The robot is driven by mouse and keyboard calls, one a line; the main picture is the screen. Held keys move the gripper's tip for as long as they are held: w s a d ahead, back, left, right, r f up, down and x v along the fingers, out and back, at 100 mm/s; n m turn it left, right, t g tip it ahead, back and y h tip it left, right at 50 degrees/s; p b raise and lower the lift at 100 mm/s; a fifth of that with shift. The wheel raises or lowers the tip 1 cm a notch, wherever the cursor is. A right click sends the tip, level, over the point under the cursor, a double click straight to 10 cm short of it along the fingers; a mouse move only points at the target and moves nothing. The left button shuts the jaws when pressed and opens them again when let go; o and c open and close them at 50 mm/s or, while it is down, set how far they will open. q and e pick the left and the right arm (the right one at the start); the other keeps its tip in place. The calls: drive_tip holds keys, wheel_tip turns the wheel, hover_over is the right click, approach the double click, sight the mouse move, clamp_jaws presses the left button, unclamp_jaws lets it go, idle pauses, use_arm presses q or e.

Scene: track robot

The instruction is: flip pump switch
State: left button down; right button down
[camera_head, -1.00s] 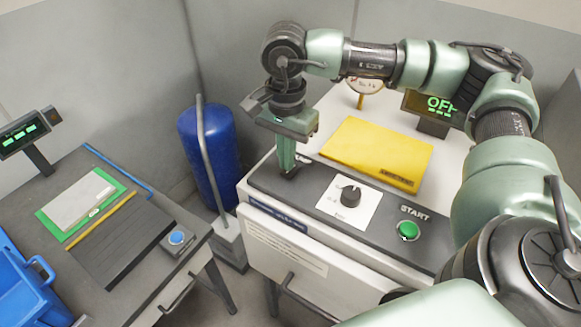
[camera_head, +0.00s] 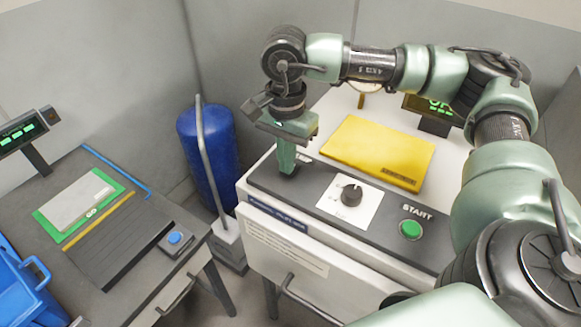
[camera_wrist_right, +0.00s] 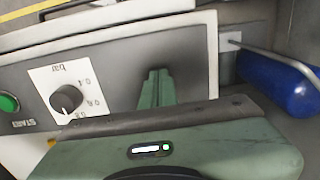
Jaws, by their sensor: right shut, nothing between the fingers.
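My right gripper (camera_head: 287,170) is shut and empty. It points down at the left end of the dark control strip (camera_head: 375,242) on the white machine's top. The green fingers also show in the wrist view (camera_wrist_right: 156,90), in front of the strip. No pump switch can be made out; the gripper covers that end of the strip. On the strip are a black dial (camera_head: 351,195) on a white plate and a green START button (camera_head: 411,230). A display (camera_head: 434,112) with green letters, partly behind my arm, stands at the back. My left gripper is out of view.
A yellow panel (camera_head: 378,148) lies on the machine top behind the strip. A blue cylinder (camera_head: 208,150) stands left of the machine. At the left, a grey table (camera_head: 60,180) holds a green-edged board and a blue button (camera_head: 175,238). A blue crate (camera_head: 22,290) is at the lower left.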

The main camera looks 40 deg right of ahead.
drive_tip(key=shift+f, duration=0.2)
drive_tip(key=shift+r, duration=0.1)
drive_tip(key=shift+r+p, duration=1.7)
drive_tip(key=shift+r, duration=1.75)
drive_tip(key=shift+f, duration=0.1)
